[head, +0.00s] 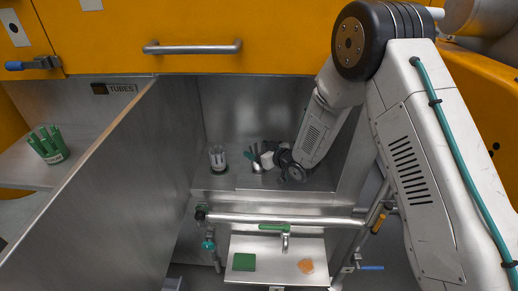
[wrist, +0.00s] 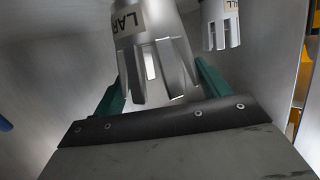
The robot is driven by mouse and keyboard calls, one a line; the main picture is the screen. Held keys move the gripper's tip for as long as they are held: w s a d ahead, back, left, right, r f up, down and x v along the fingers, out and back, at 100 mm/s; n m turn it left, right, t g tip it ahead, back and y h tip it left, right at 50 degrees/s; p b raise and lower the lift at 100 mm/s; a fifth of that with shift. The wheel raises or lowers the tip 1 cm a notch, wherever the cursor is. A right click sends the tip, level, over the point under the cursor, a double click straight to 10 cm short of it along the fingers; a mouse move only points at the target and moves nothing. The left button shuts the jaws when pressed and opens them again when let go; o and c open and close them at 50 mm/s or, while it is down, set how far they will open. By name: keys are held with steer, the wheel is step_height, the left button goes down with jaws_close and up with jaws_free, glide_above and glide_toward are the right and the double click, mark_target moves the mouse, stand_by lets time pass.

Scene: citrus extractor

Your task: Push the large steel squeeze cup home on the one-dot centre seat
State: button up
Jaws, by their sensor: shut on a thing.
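The large steel squeeze cup (wrist: 152,55) has slotted fingers and a white label with the letters "LAR" showing. It sits between the teal fingers of my gripper (wrist: 160,86) in the wrist view, and my gripper is shut on it. In the head view my gripper (head: 258,160) is at the back of the steel bay, low over its floor, and mostly covers the cup. The one-dot centre seat is hidden, so I cannot tell whether the cup touches it.
A smaller slotted cup (wrist: 220,25), its label ending in "LL", stands apart; a clear-looking slotted cup (head: 217,160) stands left of my gripper. A tall steel partition (head: 115,185) bounds the left. A rail (head: 285,219) and tray (head: 278,246) lie in front.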

steer(key=shift+f, duration=0.65)
steer(key=o, duration=1.5)
